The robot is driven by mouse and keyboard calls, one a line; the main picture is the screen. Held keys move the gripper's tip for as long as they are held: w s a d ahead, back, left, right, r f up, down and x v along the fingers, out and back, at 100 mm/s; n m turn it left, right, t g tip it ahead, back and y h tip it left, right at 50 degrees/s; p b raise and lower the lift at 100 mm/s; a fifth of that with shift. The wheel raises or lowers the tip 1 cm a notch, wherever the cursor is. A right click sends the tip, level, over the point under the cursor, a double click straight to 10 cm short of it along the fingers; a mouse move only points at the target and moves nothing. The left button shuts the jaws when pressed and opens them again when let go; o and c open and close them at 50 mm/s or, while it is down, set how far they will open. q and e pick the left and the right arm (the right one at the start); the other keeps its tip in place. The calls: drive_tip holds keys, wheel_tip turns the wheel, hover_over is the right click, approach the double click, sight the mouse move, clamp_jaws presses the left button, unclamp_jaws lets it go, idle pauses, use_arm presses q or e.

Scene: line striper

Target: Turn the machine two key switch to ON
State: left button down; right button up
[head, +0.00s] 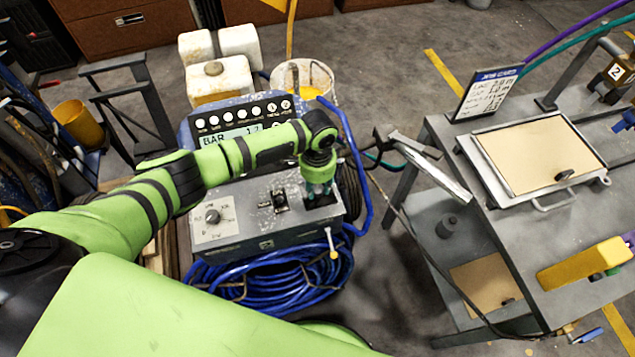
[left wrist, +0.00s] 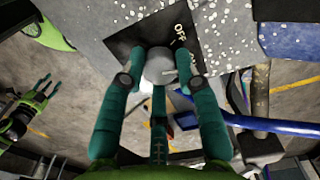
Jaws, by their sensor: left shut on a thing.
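My left gripper (head: 319,187) is down at the right end of the grey control box (head: 240,205). In the left wrist view, the fingers of my left gripper (left wrist: 160,82) are closed around a grey round switch knob (left wrist: 159,65). The knob sits on a black plate (left wrist: 190,30) with a white OFF label beside it. The knob's pointing direction and any key are hidden or too small to tell. My right gripper (left wrist: 38,95) seems to show small at the left of the left wrist view; its opening is unclear.
A black display panel (head: 240,120) stands behind. A coiled blue hose (head: 270,288) lies in front. A grey metal table (head: 500,235) stands to the right, with floor between.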

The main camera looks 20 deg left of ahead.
sight(317, 188)
use_arm(q)
drive_tip(key=shift+s+m, duration=0.1)
drive_tip(key=shift+m, duration=1.6)
drive_tip(key=c, duration=0.9)
unclamp_jaws()
wheel_tip(317, 188, up, 12)
